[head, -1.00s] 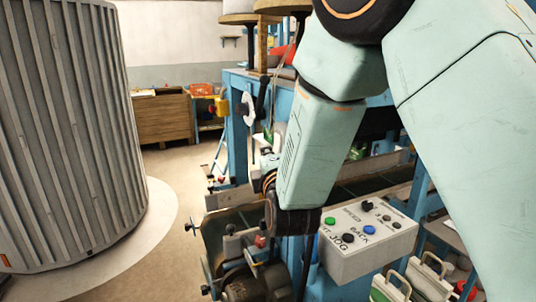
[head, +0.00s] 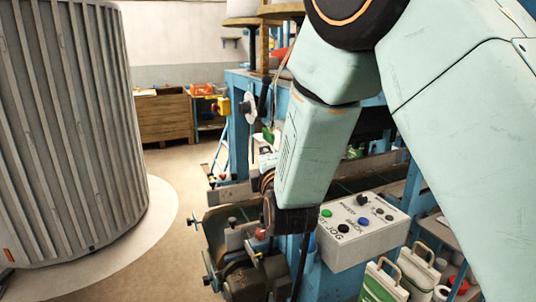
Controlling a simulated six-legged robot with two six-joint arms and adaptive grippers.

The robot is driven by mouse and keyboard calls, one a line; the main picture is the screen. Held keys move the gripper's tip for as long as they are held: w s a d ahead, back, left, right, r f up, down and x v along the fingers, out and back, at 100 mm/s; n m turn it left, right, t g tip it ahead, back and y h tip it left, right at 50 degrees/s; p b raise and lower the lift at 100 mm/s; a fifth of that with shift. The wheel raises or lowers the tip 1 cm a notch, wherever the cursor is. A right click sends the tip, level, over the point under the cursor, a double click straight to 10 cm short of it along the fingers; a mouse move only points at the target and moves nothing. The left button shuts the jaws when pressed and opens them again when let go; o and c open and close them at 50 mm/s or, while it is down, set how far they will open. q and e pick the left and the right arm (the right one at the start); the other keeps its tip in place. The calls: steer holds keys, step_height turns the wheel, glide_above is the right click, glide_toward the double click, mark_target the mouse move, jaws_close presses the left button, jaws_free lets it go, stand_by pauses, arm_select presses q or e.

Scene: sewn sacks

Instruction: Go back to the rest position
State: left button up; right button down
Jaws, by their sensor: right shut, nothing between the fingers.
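My right arm comes in from the upper right and reaches down across the middle of the head view. My right gripper (head: 272,214) is at its lower end, dark and small, partly hidden behind my own pale green link. It is shut and empty, in front of the blue machine frame and just left of the grey control box (head: 360,232). I cannot tell how far it is from the machine parts behind it. My left gripper is not in view.
A large ribbed grey drum (head: 70,140) stands at the left on a pale round floor patch. A blue-framed machine (head: 238,140) fills the middle. A wooden cabinet (head: 165,118) stands at the back. White-and-green containers (head: 383,285) sit at the lower right. Floor between drum and machine is clear.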

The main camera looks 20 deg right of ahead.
steer(key=s+a+f+m+g+y+b, duration=0.1)
steer(key=s+f+m+g+b, duration=0.3)
steer(key=f, duration=0.7)
steer(key=s+f+m+g+y, duration=0.15)
steer(key=s+f+m, duration=0.35)
steer(key=f, duration=0.6)
steer(key=s+a+f+m+g+y+b, duration=0.15)
steer(key=s+f+m+g, duration=0.3)
steer(key=f, duration=0.55)
arm_select(q)
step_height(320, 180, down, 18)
steer(key=b, duration=1.2)
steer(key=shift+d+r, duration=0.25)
arm_select(e)
steer(key=s+f+m+g, duration=0.3)
steer(key=s+f+g, duration=0.4)
steer(key=s+f, duration=2)
steer(key=shift+s+a+f+g+y, duration=0.2)
steer(key=shift+s+g+y, duration=0.15)
steer(key=shift+s, duration=0.7)
steer(key=shift+m, duration=0.25)
